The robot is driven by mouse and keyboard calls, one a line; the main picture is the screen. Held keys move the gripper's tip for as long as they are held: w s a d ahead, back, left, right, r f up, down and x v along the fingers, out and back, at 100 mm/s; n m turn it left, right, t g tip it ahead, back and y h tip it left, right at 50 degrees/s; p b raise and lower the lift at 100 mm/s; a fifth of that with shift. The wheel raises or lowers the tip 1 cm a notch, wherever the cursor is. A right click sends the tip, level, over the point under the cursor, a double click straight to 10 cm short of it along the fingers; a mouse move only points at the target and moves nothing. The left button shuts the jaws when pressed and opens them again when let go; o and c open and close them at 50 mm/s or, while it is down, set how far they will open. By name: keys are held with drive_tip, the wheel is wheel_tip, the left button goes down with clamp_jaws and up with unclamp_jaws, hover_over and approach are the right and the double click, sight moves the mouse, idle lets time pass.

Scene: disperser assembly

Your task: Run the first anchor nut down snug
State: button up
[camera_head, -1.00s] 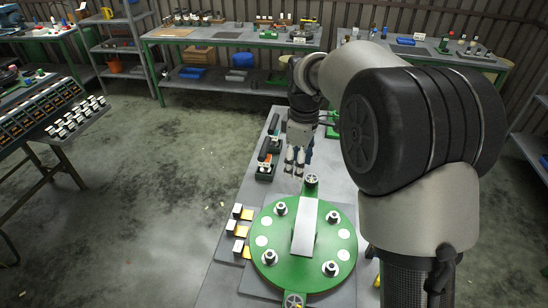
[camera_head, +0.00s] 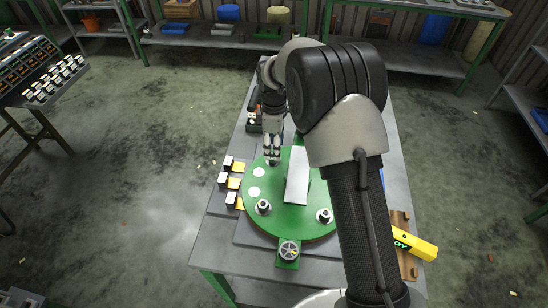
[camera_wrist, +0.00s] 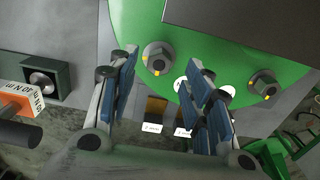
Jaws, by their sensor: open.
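The round green plate (camera_head: 262,226) lies on the bench with a pale bar (camera_head: 298,176) across it. Two anchor nuts on studs show at its near side, one at near left (camera_head: 263,207) and one at near right (camera_head: 325,215). My gripper (camera_head: 272,160) points down over the plate's far-left part and hides what is beneath it. In the wrist view, my gripper (camera_wrist: 160,65) has its blue-padded fingers apart and empty. A hex nut (camera_wrist: 157,58) with a yellow mark appears between the fingertips, beyond them. A second nut (camera_wrist: 262,84) is to the right, outside the fingers.
Several small white-and-yellow blocks (camera_head: 234,183) sit left of the plate. A handwheel fitting (camera_head: 289,250) is at its near edge. A yellow tool (camera_head: 415,245) lies at the bench's right. A green block with a round socket (camera_wrist: 42,80) is at left in the wrist view.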

drive_tip(key=shift+f+b, duration=0.5)
drive_tip(key=shift+f, duration=1.85)
drive_tip(key=c, duration=1.1)
drive_tip(key=shift+o, duration=0.2)
